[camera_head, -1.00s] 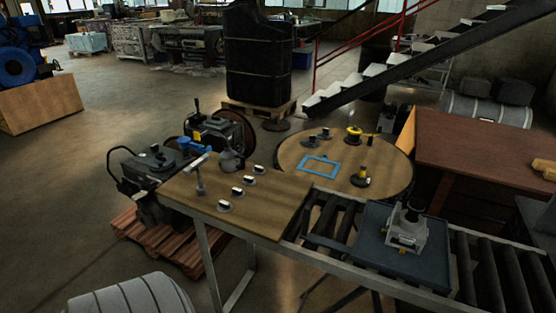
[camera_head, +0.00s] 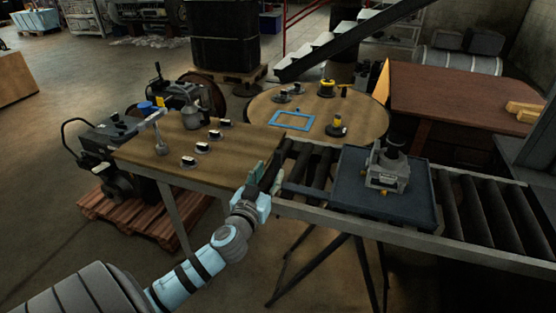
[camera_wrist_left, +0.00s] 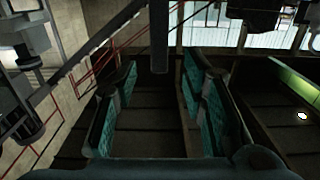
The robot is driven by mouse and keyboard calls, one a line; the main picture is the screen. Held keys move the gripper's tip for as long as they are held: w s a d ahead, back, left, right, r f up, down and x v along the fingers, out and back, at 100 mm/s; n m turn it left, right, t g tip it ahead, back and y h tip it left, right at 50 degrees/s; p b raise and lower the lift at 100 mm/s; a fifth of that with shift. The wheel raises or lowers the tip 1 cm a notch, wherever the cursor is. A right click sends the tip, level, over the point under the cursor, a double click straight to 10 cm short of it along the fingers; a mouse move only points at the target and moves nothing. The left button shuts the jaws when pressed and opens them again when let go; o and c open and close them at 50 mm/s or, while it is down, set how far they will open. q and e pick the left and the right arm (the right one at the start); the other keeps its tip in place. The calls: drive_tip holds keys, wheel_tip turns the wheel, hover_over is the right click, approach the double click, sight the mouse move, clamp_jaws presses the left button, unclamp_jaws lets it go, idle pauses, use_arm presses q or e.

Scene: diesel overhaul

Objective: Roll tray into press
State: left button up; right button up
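The dark blue-grey tray (camera_head: 352,198) lies flat on the roller conveyor (camera_head: 500,214) in the head view. A grey metal part (camera_head: 388,170) with a dark round top stands on it. My left gripper (camera_head: 261,176) is left of the tray, apart from it, by the table's right front corner. In the left wrist view its two teal-padded fingers (camera_wrist_left: 157,105) are spread with nothing between them. My right gripper is not in view. I cannot clearly identify the press; a dark grey structure (camera_head: 541,150) is cut off at the right edge.
A wood-topped table (camera_head: 180,150) with several small dark-and-white parts adjoins the conveyor's left end. A round table (camera_head: 262,108) with a blue frame (camera_head: 292,121) stands behind. A brown desk (camera_head: 450,95) is behind right. Rollers right of the tray are bare.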

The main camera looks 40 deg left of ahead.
sight(277, 161)
use_arm(q)
drive_tip(key=x, duration=0.7)
drive_tip(key=shift+w, duration=0.35)
clamp_jaws()
